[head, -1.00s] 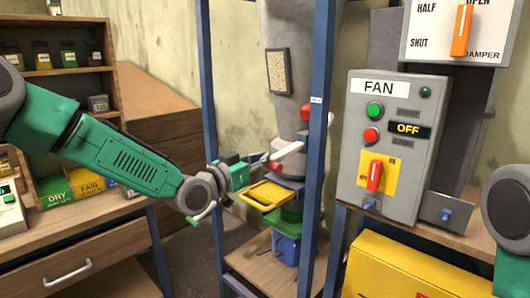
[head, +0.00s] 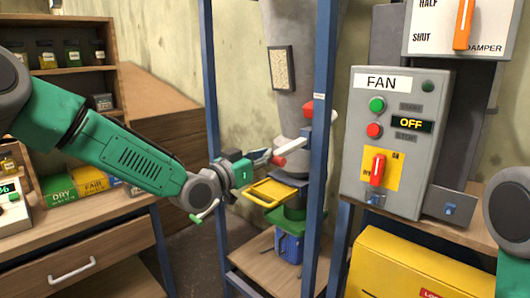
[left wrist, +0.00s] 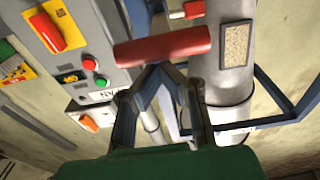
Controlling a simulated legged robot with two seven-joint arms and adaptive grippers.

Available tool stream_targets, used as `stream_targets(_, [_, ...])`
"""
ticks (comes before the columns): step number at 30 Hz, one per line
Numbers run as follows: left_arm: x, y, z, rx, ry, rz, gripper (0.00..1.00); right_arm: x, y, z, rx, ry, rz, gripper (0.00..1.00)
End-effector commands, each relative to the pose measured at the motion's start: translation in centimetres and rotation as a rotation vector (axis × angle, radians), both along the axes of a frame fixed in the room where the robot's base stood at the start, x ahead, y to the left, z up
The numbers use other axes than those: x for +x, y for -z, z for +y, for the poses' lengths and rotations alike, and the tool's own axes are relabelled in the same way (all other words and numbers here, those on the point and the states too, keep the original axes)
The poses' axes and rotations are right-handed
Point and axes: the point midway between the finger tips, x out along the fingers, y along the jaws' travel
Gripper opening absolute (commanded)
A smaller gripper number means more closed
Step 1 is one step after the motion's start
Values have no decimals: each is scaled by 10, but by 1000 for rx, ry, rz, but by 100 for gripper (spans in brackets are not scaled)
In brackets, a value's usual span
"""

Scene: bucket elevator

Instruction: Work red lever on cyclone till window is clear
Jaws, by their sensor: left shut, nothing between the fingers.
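The grey cyclone (head: 287,40) stands inside a blue frame. Its window (head: 281,68) looks filled with speckled beige material, and the window also shows in the left wrist view (left wrist: 236,46). The lever is a pale bar (head: 291,147) with a red grip (head: 278,160) at its near end. The red grip lies across the left wrist view (left wrist: 162,46). My left gripper (head: 264,155) is shut and empty beside the grip. In the left wrist view its fingertips (left wrist: 160,70) are close under the grip; I cannot tell whether they touch. My right gripper is out of view.
A yellow slide handle (head: 272,192) sticks out below the cone, above a blue bucket (head: 289,247). Blue frame posts (head: 319,130) stand close to the gripper. The fan box (head: 398,140) reading OFF is at the right.

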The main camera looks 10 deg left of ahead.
Motion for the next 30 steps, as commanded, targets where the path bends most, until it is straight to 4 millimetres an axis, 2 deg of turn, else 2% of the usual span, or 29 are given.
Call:
stream_targets(1, [-2, -14, 2, -2, -1, -4, 0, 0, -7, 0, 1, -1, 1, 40])
stream_targets(6, [-37, -2, 27, -3, -3, -4, 0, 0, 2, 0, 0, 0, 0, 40])
stream_targets(15, [-75, 1, 47, 0, -2, -11, 0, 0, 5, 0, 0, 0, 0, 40])
stream_targets(30, [-80, 2, 56, -6, -2, -13, 0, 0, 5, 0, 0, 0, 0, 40])
